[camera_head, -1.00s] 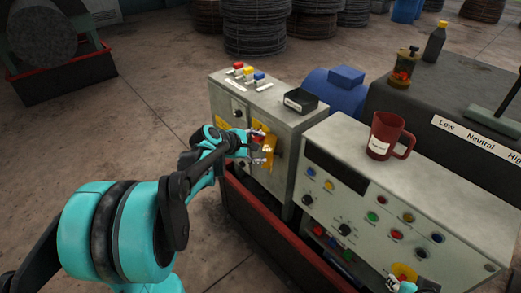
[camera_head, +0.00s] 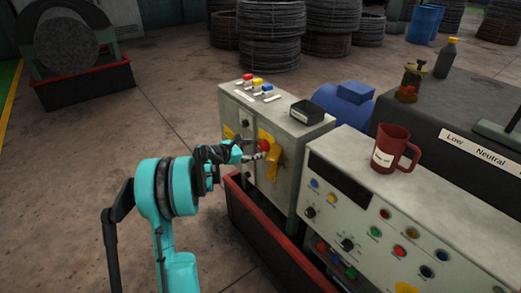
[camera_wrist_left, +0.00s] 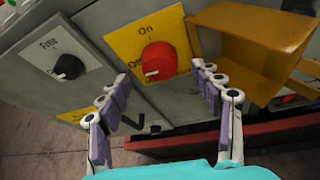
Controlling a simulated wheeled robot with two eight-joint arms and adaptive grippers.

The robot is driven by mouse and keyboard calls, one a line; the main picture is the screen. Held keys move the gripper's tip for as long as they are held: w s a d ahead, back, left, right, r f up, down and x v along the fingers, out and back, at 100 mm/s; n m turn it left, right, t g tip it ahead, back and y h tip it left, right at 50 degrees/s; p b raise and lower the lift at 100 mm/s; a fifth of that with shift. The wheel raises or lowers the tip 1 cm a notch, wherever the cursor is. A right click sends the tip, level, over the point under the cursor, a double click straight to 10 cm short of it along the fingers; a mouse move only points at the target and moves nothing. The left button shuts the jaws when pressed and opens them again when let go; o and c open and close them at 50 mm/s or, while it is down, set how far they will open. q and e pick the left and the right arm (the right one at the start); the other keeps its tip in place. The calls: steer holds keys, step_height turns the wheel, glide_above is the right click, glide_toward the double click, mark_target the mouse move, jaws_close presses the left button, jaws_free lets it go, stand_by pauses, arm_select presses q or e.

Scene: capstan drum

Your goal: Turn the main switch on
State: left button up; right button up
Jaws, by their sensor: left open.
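The main switch is a red knob (camera_wrist_left: 158,62) on a yellow plate (camera_wrist_left: 122,40) marked "On" at the top and "Off" at the left. The knob's white mark is at its lower left, near "Off". In the head view the red knob (camera_head: 264,145) is on the front of the grey cabinet. A yellow hinged cover (camera_wrist_left: 250,38) stands open to the right of the knob. My left gripper (camera_head: 256,155) is open in front of the cabinet; in the wrist view its fingers (camera_wrist_left: 158,85) lie either side of the knob, just below it, apparently apart from it.
A black knob marked "Free" (camera_wrist_left: 68,66) is left of the switch. A red trough edge (camera_head: 268,238) runs below the cabinet. A control panel (camera_head: 345,200) with several buttons and a red mug (camera_head: 388,148) stand to the right. Open floor (camera_head: 120,130) lies left.

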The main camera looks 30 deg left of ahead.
mark_target(261, 147)
arm_select(q)
steer(key=x, duration=0.3)
steer(key=shift+f+b, duration=0.1)
steer(key=shift+b, duration=0.2)
steer(key=shift+w+d+f, duration=0.1)
steer(key=shift+w+f, duration=0.05)
steer(key=shift+w, duration=0.35)
steer(key=c, duration=1.1)
